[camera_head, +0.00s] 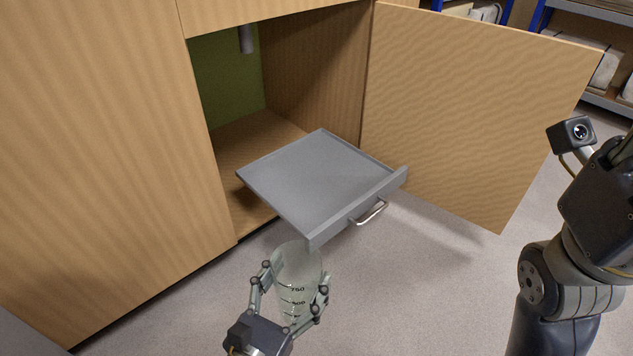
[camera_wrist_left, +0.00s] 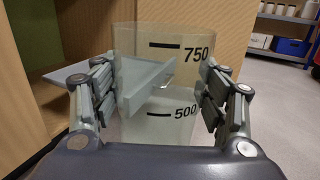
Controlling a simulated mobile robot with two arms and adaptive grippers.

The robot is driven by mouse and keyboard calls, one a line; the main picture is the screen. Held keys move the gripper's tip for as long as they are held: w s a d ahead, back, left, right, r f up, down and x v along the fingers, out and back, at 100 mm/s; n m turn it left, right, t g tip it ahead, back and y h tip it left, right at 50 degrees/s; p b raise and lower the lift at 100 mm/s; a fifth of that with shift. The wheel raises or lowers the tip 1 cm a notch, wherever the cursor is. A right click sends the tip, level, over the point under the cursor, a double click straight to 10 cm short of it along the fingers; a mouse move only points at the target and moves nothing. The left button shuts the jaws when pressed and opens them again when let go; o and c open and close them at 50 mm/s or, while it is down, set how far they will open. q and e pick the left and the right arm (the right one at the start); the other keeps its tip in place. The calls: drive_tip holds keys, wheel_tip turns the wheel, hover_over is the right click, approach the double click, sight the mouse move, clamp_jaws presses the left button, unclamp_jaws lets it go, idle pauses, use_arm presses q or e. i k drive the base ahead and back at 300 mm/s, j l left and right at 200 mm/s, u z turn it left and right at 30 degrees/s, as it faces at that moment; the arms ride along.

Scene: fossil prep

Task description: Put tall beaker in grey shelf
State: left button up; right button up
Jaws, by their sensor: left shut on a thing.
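The tall beaker (camera_head: 298,280) is clear glass with black volume marks. My left gripper (camera_head: 294,283) is shut on it, with one finger on each side, and holds it roughly upright. In the left wrist view the beaker (camera_wrist_left: 165,90) stands between the two fingers of the gripper (camera_wrist_left: 160,98). The grey shelf (camera_head: 315,178) is a flat pull-out tray with a metal handle (camera_head: 370,212), extended out of the open cabinet and empty. The beaker is in front of the shelf's near corner in the head view. My right arm shows at the right; its gripper fingers are not visible.
The wooden cabinet's door (camera_head: 465,110) stands open to the right of the shelf. A closed wooden panel (camera_head: 90,150) is at the left. Storage racks (camera_head: 600,50) with several items stand at the back right. The grey floor (camera_head: 420,290) between is clear.

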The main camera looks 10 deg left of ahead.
sight(316, 175)
drive_tip(key=i+j, duration=0.2)
drive_tip(key=i, duration=0.3)
drive_tip(key=i+j, duration=0.25)
drive_tip(key=i, duration=0.2)
